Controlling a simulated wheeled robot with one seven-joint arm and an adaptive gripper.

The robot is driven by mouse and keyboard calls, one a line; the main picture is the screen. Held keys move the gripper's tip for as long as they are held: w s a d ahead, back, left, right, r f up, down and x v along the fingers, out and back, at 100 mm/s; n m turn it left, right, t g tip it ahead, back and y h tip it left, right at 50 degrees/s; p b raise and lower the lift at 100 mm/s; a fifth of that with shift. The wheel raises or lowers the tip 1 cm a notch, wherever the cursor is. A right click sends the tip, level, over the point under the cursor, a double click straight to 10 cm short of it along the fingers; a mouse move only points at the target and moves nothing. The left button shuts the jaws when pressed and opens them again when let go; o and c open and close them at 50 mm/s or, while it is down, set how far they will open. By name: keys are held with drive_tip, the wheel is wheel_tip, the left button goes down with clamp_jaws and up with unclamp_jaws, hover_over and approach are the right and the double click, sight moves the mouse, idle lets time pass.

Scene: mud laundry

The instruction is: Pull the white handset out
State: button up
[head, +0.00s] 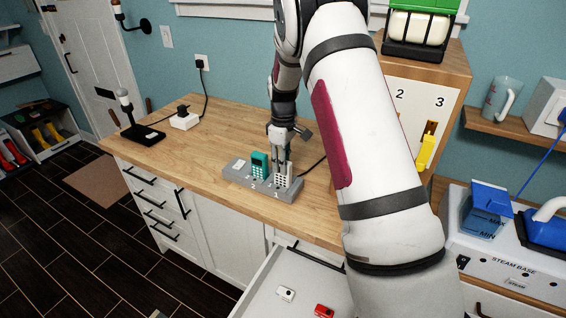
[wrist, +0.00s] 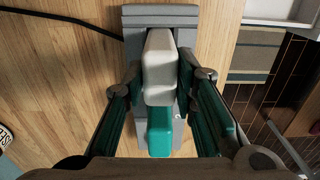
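The white handset (head: 283,180) stands in the right part of a grey cradle (head: 236,172) on the wooden counter. A teal handset (head: 259,162) stands in the same cradle to its left. My gripper (head: 281,160) points down at the white handset from above. In the wrist view the white handset (wrist: 159,68) lies between my two fingers (wrist: 160,78), one on each side, close to its sides. I cannot tell whether they touch it. The teal handset (wrist: 160,132) shows below it, and the cradle (wrist: 160,14) shows beneath.
A black cable (head: 312,166) runs behind the cradle. A plugged white adapter (head: 184,121) and a black stand (head: 141,134) are at the counter's left. An open drawer (head: 262,292) below holds small white and red items. A wooden cabinet (head: 425,67) stands right of my arm.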

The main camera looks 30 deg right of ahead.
clamp_jaws()
drive_tip(key=shift+r, duration=0.15)
drive_tip(key=shift+r, duration=3.9)
